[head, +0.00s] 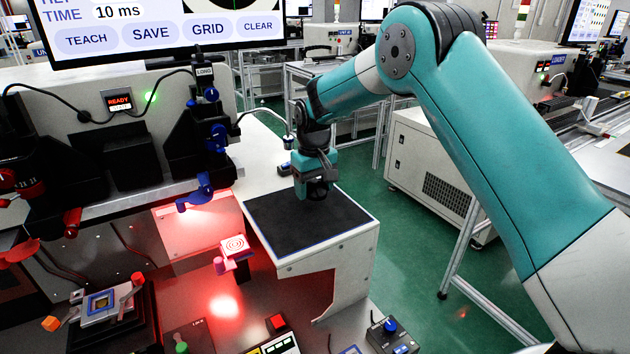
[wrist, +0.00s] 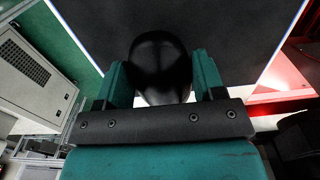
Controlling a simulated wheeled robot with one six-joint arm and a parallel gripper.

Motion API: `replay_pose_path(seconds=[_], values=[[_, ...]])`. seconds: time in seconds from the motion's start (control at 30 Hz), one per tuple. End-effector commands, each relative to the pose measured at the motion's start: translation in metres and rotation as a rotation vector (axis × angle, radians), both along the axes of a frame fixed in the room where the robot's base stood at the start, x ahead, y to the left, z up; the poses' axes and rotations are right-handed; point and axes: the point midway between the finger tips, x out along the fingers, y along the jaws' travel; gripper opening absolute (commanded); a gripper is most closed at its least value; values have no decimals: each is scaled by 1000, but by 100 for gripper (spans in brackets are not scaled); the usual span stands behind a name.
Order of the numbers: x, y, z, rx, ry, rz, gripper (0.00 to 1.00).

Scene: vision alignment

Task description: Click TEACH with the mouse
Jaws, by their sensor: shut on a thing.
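A dark mouse (wrist: 160,66) sits between the two fingers of my gripper (wrist: 160,85) in the wrist view, over a black mat. In the head view my gripper (head: 316,190) is down at the black mat (head: 345,232), and the mouse is mostly hidden under it. The TEACH button (head: 87,39) is on the monitor (head: 160,58) at the upper left, left of SAVE, GRID and CLEAR. No cursor can be made out on the visible part of the screen.
A machine with a red-lit work area (head: 225,305) stands left of the mat. A blue-knobbed box (head: 391,335) and a button panel (head: 275,343) are at the front. The mat around my gripper is clear. Green floor lies beyond its right edge.

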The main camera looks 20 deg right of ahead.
Motion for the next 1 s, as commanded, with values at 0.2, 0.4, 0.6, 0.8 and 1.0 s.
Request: replay_pose_path(seconds=[0.2,0.4,0.6,0.8,1.0], values=[[1,0,-2,0,-1,0,38],[0,0,-6,0,1,0,38],[0,0,-22,0,1,0,38],[0,0,-21,0,0,0,38],[0,0,-22,0,0,0,38]])
